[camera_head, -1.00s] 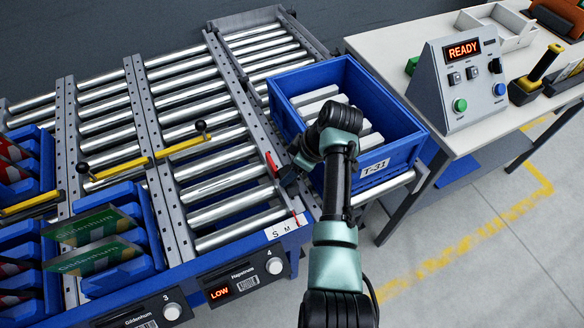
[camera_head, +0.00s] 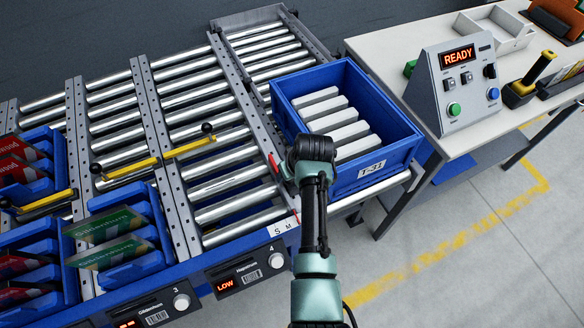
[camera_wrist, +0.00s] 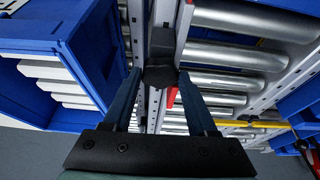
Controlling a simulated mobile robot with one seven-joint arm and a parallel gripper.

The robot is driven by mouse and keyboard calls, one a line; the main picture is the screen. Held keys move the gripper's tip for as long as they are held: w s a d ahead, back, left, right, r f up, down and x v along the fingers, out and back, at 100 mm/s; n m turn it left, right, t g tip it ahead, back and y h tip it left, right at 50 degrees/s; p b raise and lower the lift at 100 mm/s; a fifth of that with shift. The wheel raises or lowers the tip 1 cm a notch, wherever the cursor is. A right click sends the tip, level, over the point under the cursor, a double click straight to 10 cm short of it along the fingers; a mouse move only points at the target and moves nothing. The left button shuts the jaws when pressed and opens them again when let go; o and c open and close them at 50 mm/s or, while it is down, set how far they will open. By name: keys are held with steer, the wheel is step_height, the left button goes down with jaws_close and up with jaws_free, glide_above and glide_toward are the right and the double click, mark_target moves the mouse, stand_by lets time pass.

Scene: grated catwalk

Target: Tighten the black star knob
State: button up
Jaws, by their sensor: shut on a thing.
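The black knob (camera_wrist: 160,76) is between the fingertips of my gripper (camera_wrist: 160,82) in the wrist view, and the fingers are shut on it. It sits at the metal side rail of the roller lane, close to a red pointer (camera_head: 273,163). Its star shape cannot be made out. In the head view my wrist covers the knob and most of my gripper, beside the left wall of the blue crate. How far the knob is turned cannot be told.
The blue crate (camera_head: 398,156), with several pale bars (camera_head: 345,133), stands close right of my wrist. Yellow bars with black ball knobs (camera_head: 207,128) cross the roller lanes at left. A control box showing READY (camera_head: 458,85) stands on the table at right.

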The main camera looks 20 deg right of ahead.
steer(key=shift+m, duration=0.6)
steer(key=shift+h, duration=0.3)
steer(key=o, duration=1.4)
steer(key=shift+c, duration=0.2)
steer(key=shift+r, duration=0.1)
steer(key=v, duration=1.3)
steer(key=shift+a, duration=0.1)
